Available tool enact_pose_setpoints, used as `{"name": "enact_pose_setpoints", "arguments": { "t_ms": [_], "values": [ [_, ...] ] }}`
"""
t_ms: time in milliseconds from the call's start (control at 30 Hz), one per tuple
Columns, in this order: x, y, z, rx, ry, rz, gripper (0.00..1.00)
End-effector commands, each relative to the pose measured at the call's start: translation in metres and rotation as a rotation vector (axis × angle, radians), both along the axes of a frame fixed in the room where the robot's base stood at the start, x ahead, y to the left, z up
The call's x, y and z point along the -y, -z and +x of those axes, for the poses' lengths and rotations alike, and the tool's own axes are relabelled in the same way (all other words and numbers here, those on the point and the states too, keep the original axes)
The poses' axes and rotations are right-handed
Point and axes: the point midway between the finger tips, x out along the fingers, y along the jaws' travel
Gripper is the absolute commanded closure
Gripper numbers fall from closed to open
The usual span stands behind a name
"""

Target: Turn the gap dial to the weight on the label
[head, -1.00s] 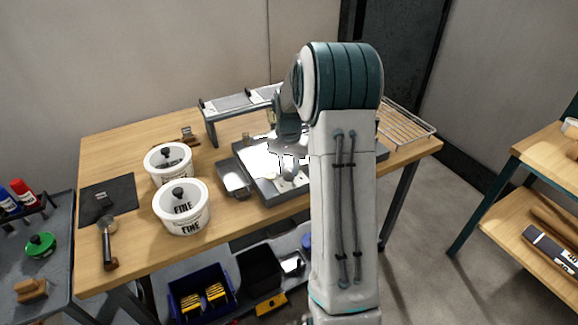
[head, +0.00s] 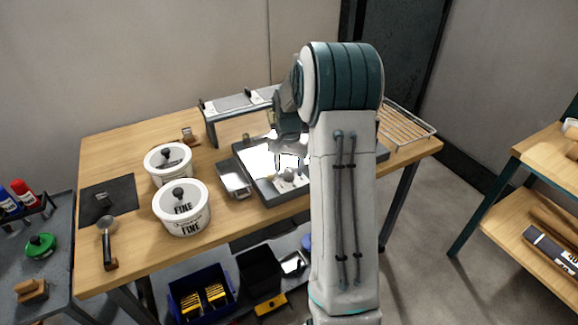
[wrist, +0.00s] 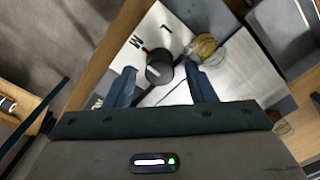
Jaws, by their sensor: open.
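In the wrist view a round black dial knob (wrist: 158,68) with a white line sits on a pale plate (wrist: 160,32). My gripper (wrist: 160,72) is open, with one teal finger on each side of the knob in the picture. I cannot tell whether the fingers touch the knob. In the head view my arm hides most of the gripper and part of the machine (head: 262,188) on the bench. A dark box (head: 550,248) on the right shelf has a white label with partly readable print.
A grey tray (head: 234,180) is beside the machine, with a raised stand (head: 212,128) behind. A wire rack (head: 405,125) is at right. An amber round object (wrist: 204,46) is near the right finger.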

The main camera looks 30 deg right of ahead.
Motion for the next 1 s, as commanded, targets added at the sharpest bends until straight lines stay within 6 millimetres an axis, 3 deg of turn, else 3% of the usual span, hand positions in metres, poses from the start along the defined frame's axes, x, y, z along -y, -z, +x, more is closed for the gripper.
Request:
{"name": "enact_pose_setpoints", "arguments": {
  "t_ms": [600,800,1000],
  "values": [
    [0.000,-0.119,0.001,0.005,-0.001,-0.002,0.50],
    [0.000,-0.134,0.001,0.002,-0.001,-0.001,0.50],
    [0.000,-0.135,0.000,0.001,-0.001,0.000,0.50]
  ]
}}
